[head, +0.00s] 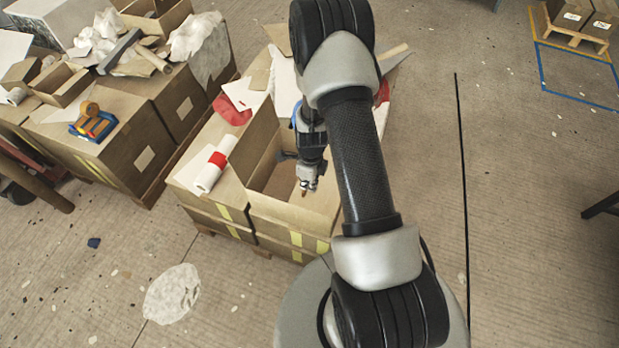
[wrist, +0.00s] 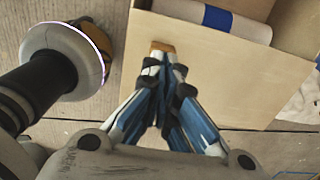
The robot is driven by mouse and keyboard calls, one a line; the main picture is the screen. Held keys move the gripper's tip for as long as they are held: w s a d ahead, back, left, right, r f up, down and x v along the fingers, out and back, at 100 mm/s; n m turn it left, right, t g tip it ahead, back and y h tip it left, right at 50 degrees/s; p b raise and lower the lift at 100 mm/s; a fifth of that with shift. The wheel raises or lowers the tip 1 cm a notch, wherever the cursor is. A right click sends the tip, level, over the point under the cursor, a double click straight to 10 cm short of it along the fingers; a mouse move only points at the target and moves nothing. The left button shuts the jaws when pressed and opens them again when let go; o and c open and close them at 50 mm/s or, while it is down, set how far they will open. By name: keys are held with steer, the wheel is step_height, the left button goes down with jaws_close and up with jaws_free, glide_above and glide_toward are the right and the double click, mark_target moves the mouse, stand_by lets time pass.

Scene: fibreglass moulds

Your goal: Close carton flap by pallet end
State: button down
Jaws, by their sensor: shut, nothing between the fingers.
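An open carton (head: 325,222) with yellow tape stands at the end of the pallet in the head view. A tall flap (head: 254,138) stands upright along its left side, and the opening shows to its right. My gripper (head: 304,188) is shut and empty, pointing down at the opening, to the right of the raised flap. In the wrist view my gripper (wrist: 162,50) has its fingertips together in front of a broad tan cardboard panel (wrist: 225,85). I cannot tell whether the tips touch it. My arm hides the carton's right side in the head view.
A white roll with a red band (head: 214,166) lies on the boxes left of the flap. More cartons (head: 120,160) stand farther left, carrying a tape dispenser (head: 93,122) and loose packing. A loaded pallet (head: 577,38) is far right. Floor is free at right.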

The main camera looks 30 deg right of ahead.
steer(key=shift+f, duration=0.7)
steer(key=shift+w+a+f, duration=0.1)
steer(key=shift+f, duration=0.5)
steer(key=shift+f, duration=0.1)
steer(key=shift+s, duration=0.2)
steer(key=shift+w+r+p, duration=0.15)
steer(key=shift+r+p, duration=0.2)
steer(key=shift+r, duration=0.2)
step_height(320, 180, up, 14)
steer(key=p, duration=0.5)
steer(key=shift+f, duration=0.25)
steer(key=shift+w, duration=0.1)
